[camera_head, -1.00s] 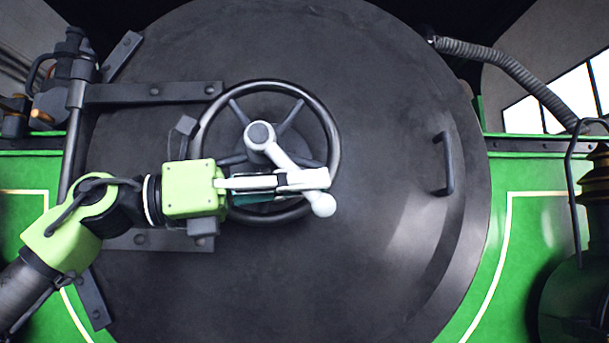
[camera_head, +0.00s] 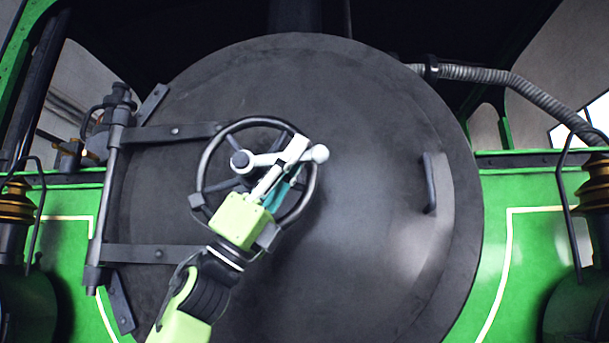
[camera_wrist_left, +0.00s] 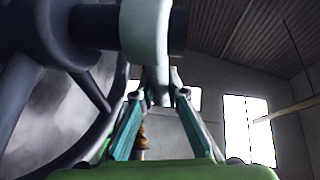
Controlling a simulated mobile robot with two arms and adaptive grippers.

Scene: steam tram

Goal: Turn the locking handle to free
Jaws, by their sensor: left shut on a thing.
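The white locking handle (camera_head: 265,159) sits at the centre of the dark handwheel (camera_head: 204,170) on the round black smokebox door (camera_head: 370,130). Its arm points right, very slightly upward, and ends in a white ball (camera_head: 319,153). My left gripper (camera_head: 296,150) is shut on the handle's arm near the ball end, reaching up from below. In the left wrist view its two teal-padded fingers (camera_wrist_left: 157,98) close around the handle rod, with the white hub (camera_wrist_left: 146,35) large above. My right gripper is not in view.
Hinge straps (camera_head: 160,254) hold the door at the left. A grab handle (camera_head: 430,183) is on the door's right side. Lamps (camera_head: 590,190) stand at both sides, and a ribbed hose (camera_head: 500,77) runs at upper right.

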